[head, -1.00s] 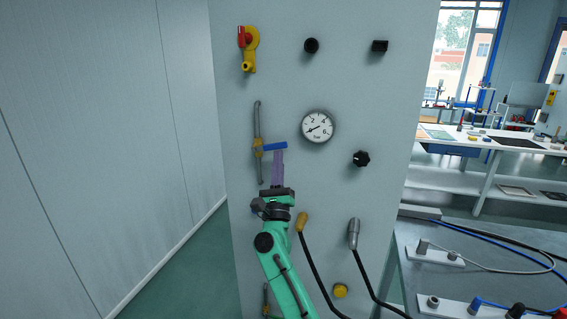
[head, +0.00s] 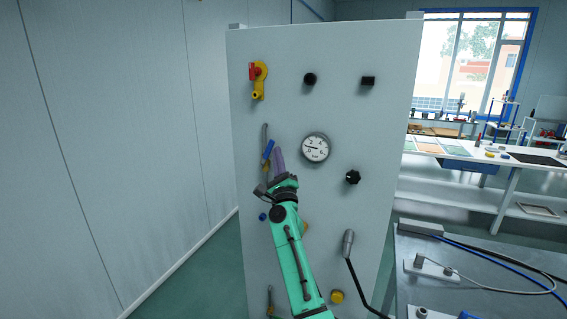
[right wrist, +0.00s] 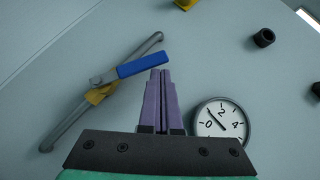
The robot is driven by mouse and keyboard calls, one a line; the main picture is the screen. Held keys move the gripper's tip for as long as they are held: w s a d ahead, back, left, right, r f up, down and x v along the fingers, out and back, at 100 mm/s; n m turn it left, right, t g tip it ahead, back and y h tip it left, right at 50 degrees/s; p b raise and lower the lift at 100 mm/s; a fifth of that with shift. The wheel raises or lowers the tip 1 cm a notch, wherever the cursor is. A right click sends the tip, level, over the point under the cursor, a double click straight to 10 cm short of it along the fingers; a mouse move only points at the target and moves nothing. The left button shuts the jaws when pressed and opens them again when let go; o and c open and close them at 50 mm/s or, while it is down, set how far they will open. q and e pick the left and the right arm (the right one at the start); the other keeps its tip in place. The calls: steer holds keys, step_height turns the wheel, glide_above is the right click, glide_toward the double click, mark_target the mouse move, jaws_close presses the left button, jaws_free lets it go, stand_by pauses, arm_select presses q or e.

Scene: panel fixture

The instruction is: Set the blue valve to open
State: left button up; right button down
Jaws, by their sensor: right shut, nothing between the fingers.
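The blue valve handle (head: 268,150) sits on a thin grey pipe (head: 264,133) at the panel's left side. It is tilted, its free end up and right, at an angle to the pipe rather than in line with it. In the right wrist view the handle (right wrist: 143,66) and the yellow valve body (right wrist: 100,93) show clearly. My right gripper (head: 277,151) has its purple fingers shut and empty, just right of the handle. In the right wrist view the fingertips (right wrist: 160,71) are right by the handle's free end; I cannot tell whether they touch. My left gripper is out of view.
A pressure gauge (head: 315,148) is close to the right of the fingers. A red-handled yellow valve (head: 257,80) is above, and black knobs (head: 353,177) are to the right. A grey lever with a cable (head: 348,243) and a yellow button (head: 337,296) are lower down.

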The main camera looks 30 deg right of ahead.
mark_target(269, 144)
steer(key=shift+w+a+r, duration=0.3)
steer(key=shift+w+r, duration=0.2)
steer(key=shift+w+a+r, duration=0.3)
steer(key=shift+w+r, duration=0.2)
stand_by(0.3)
